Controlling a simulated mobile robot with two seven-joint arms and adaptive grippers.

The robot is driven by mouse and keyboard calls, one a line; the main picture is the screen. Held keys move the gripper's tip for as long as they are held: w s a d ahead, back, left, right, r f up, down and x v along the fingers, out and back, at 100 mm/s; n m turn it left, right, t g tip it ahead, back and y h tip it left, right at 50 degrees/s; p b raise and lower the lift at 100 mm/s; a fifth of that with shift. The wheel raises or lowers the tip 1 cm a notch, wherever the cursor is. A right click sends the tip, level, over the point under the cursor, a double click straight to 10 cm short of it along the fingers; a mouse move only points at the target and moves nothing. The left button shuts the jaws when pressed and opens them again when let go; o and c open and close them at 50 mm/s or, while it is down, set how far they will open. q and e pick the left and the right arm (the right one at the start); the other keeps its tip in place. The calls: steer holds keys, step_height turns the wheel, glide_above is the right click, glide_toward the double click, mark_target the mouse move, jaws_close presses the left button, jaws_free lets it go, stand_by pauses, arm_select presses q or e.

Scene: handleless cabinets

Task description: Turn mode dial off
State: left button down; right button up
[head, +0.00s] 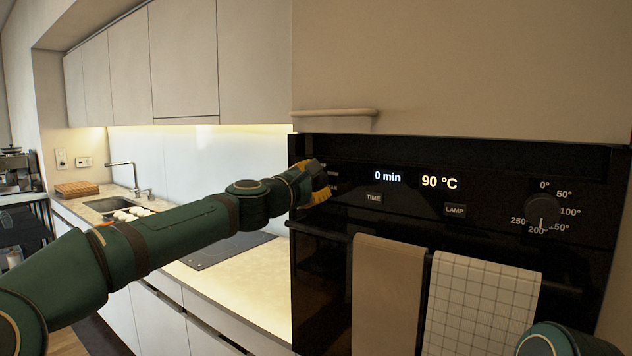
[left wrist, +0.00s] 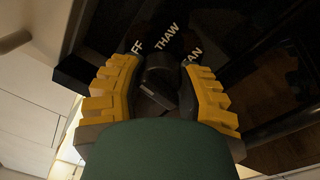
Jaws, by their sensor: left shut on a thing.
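The black mode dial (left wrist: 157,86) sits on the dark oven panel (head: 480,188). In the left wrist view it shows between the yellow fingers of my left gripper (left wrist: 155,66), which is shut on it. The labels THAW (left wrist: 168,38) and two partly hidden words ending in "FF" and "AN" curve around the dial. In the head view my left gripper (head: 322,187) is at the panel's left end and hides the dial. The dial's pointer direction is hard to make out. My right gripper is out of view.
A temperature dial (head: 543,211) is at the panel's right. The display (head: 414,180) reads 0 min and 90 °C, above TIME (head: 374,197) and LAMP (head: 456,211) buttons. A brown towel (head: 387,290) and a checked towel (head: 480,305) hang below. A shelf-like handle (head: 335,113) juts out above.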

arm_select(q)
steer(key=shift+f+n, duration=0.2)
steer(key=shift+n, duration=0.4)
steer(key=c, duration=0.5)
jaws_free()
steer(key=shift+s+a+r, duration=0.1)
steer(key=shift+a, duration=0.05)
steer(key=shift+v, duration=5.85)
